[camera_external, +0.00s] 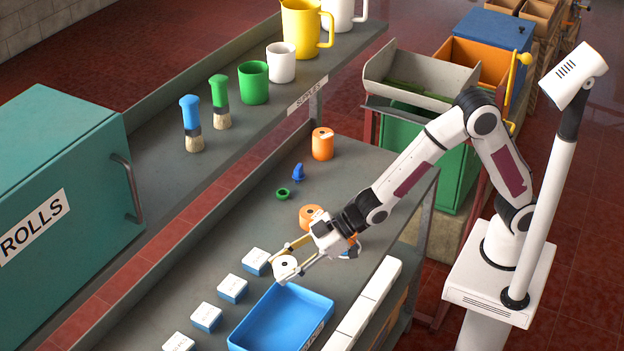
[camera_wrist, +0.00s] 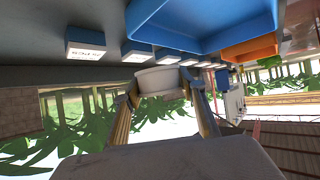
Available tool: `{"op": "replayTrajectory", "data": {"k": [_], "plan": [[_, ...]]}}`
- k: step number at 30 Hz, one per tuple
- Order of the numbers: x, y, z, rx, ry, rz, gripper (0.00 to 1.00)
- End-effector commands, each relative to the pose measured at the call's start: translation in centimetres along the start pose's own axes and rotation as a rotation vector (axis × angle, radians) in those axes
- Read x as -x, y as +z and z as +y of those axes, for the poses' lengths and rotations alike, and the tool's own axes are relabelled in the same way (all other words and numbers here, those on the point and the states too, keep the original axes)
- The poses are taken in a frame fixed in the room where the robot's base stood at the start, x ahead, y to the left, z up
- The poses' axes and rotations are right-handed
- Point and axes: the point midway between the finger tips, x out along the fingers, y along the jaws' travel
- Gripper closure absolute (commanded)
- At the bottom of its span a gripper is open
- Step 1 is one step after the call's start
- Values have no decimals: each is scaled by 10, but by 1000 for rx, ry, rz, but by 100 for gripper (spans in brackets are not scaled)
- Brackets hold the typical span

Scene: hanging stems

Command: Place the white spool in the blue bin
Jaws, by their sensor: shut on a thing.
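The white spool (camera_external: 285,267) is held between the two fingers of my gripper (camera_external: 285,263) in the external view. Its top face with a dark centre hole faces up. In the wrist view the white spool (camera_wrist: 157,82) sits between the fingertips. The blue bin (camera_external: 304,294) stands on the grey table just in front of the spool, open at the top. The spool appears near the bin's back edge, not inside it; the exact height is hard to tell. The blue bin (camera_wrist: 180,38) shows at the upper right of the wrist view, which looks upside down.
Several small white-and-blue boxes (camera_external: 232,288) line the bin's left side. A white rail (camera_external: 365,300) runs along its right. Orange spools (camera_external: 322,144), a blue piece (camera_external: 298,172) and a green ring (camera_external: 283,194) lie behind. A teal cabinet (camera_external: 65,180) stands at left.

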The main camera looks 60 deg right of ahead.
Motion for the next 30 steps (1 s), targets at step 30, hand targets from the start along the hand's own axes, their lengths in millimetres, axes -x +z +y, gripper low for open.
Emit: {"op": "replayTrajectory", "data": {"k": [30], "plan": [[-20,-9,-85,46,-120,81,85]]}}
